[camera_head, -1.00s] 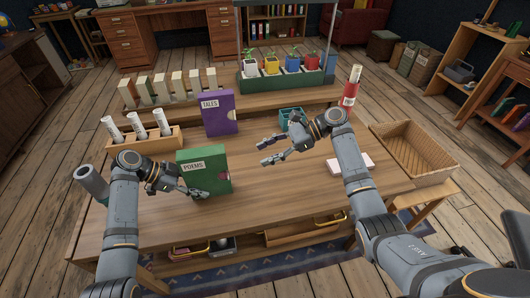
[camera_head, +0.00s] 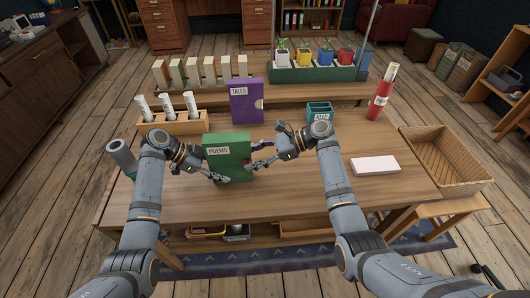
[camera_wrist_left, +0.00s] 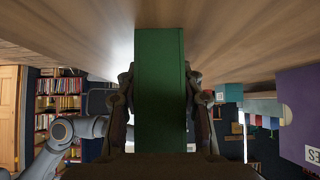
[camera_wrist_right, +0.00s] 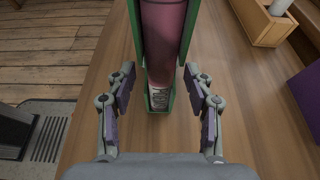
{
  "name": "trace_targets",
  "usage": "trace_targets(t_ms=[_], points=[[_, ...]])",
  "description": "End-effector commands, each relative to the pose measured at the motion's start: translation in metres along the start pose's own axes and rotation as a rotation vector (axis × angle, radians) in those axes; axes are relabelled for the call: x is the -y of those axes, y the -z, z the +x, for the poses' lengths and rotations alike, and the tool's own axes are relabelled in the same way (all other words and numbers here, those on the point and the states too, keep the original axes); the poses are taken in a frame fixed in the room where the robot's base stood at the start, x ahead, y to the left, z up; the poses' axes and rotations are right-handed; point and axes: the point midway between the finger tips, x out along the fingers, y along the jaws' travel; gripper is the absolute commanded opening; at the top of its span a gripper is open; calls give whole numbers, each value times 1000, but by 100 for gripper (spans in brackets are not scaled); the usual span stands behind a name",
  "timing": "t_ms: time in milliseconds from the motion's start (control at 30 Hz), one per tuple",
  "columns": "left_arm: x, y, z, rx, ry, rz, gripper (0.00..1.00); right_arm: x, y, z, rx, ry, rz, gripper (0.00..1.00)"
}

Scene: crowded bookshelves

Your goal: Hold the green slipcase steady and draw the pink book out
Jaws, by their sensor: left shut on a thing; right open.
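The green slipcase (camera_head: 222,147), labelled POEMS, stands upright on the table. My left gripper (camera_head: 222,176) is shut on it from the left side. In the left wrist view the slipcase (camera_wrist_left: 160,85) fills the space between the fingers. The pink book (camera_wrist_right: 164,40) sits inside the slipcase, its spine showing in the open side in the right wrist view. My right gripper (camera_wrist_right: 160,100) is open, its fingers on either side of that open side and apart from the book. In the head view the right gripper (camera_head: 259,155) is at the slipcase's right side.
A purple TALES slipcase (camera_head: 240,105) stands behind. A teal box (camera_head: 318,109) and a red canister (camera_head: 380,98) are further right. A flat pinkish-white block (camera_head: 375,165) lies on the table's right. A wooden rack (camera_head: 181,128) holds white rolls at the left. The front of the table is clear.

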Motion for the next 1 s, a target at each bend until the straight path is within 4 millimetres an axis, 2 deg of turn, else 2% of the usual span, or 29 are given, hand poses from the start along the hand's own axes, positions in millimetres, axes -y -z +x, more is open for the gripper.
trace_targets(t_ms=[300,600,700,1000], points=[[0,0,0,1,0,0,14,0,0,3,-1,1,0,51],[0,0,0,1,0,0,14,0,0,3,-1,1,0,11],[0,0,0,1,0,0,14,0,0,3,-1,1,0,0],[0,0,0,1,0,-1,14,0,1,0,-1,1,0,0]])
